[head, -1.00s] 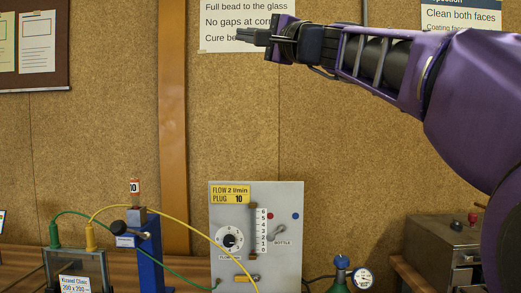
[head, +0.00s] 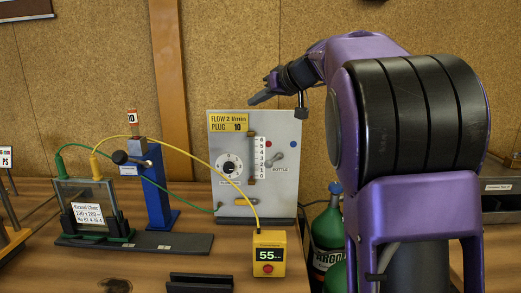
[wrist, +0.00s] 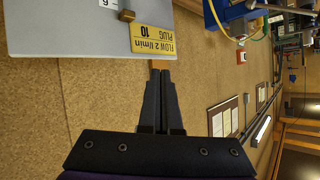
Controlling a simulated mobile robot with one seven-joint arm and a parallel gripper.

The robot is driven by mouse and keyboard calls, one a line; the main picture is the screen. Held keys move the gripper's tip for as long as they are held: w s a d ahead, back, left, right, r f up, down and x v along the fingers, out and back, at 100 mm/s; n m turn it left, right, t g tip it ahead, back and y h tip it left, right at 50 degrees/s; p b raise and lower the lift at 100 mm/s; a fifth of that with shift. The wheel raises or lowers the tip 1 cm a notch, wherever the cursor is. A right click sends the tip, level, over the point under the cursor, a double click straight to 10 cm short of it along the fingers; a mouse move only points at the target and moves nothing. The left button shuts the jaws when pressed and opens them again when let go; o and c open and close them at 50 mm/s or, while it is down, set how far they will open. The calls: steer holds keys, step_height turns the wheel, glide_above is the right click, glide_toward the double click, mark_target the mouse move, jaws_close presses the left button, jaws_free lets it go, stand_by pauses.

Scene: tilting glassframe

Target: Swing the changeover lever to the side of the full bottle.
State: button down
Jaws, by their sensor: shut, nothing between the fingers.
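The changeover lever (head: 276,158) is a small grey lever on the grey panel (head: 230,200), above the BOTTLE label. Its tip leans up and right, towards the blue dot (head: 293,144); a red dot (head: 268,143) sits up and left of it. A green bottle (head: 328,228) with a blue top stands right of the panel, partly hidden by my arm; its gauge is not visible now. My gripper (head: 255,100) is shut and empty at the panel's top edge, above the lever. In the wrist view, its fingers (wrist: 160,75) point at the panel edge; the lever is out of view.
The panel also carries a flow dial (head: 229,164) and a scale tube (head: 253,158). A yellow meter (head: 269,253) reading 55 stands before it, with a yellow cable arching left. A blue stand (head: 159,190) and a glass frame (head: 88,208) are at left.

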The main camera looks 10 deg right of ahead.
mark_target(273, 161)
steer(key=d+f+n+g, duration=0.2)
steer(key=d+f, duration=0.4)
steer(key=f, duration=0.2)
steer(key=shift+w+d+f+n+h, duration=0.2)
steer(key=shift+f+n+h, duration=0.1)
steer(key=shift+f+n, duration=0.1)
steer(key=p+x, duration=0.1)
steer(key=x, duration=0.9)
steer(key=shift+p, duration=0.3)
steer(key=shift+s+d+f, duration=0.4)
steer(key=shift+s, duration=0.15)
steer(key=shift+s+d+f, duration=0.4)
steer(key=shift+s, duration=0.2)
steer(key=shift+s+d+f, duration=0.2)
steer(key=shift+s+f, duration=0.05)
